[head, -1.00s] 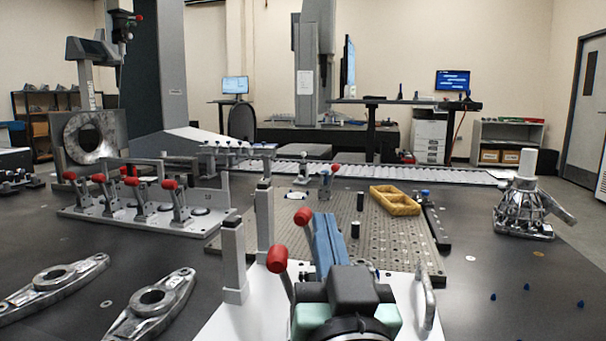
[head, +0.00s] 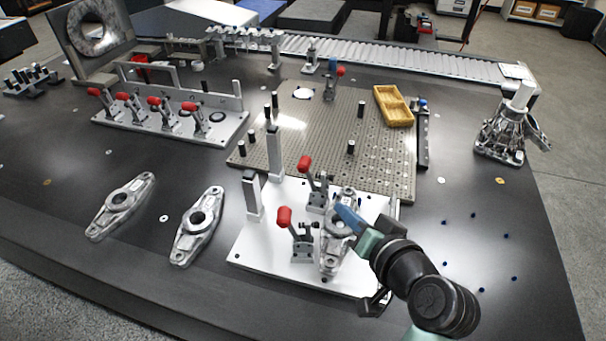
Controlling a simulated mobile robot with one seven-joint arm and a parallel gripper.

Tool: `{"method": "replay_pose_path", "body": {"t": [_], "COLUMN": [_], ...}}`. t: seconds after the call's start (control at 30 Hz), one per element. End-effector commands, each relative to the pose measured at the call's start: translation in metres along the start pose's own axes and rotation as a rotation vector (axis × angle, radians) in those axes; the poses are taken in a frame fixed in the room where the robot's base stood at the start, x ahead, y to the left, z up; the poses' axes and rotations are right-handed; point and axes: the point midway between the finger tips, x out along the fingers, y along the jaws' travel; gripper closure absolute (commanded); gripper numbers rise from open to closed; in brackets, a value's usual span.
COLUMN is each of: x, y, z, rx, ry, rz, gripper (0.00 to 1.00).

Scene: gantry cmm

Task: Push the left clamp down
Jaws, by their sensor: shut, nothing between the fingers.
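Two toggle clamps with red handles stand on a white fixture plate (head: 262,238). The left clamp (head: 302,243) is nearer the plate's front, and its red grip (head: 284,216) stands raised, leaning left. The other clamp (head: 316,190) is behind it and slightly right, its red handle also raised. A grey metal link part (head: 334,250) lies on the plate beside the clamps. My gripper (head: 342,212), with blue fingers, is shut and empty. It appears over this part, right of both clamps and apart from the left clamp's handle. It hides some of the part.
Two posts (head: 275,155) (head: 253,197) rise at the plate's left edge. Two loose link parts (head: 197,225) (head: 121,205) lie on the dark table to the left. A perforated plate (head: 385,165) with pegs and a yellow tray (head: 393,106) is behind.

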Motion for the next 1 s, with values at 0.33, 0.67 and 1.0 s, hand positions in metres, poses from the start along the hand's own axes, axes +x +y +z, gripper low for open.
{"method": "replay_pose_path", "body": {"t": [0.33,0.67,1.0], "x": [-0.055,-0.067,-0.011], "y": [-0.024,-0.029,-0.036], "z": [-0.006,0.003,0.014], "rx": [0.209,0.281,0.279], "ry": [-0.170,-0.216,-0.217], "rz": [-0.065,-0.099,-0.101], "gripper": [1.00,1.00,1.00]}}
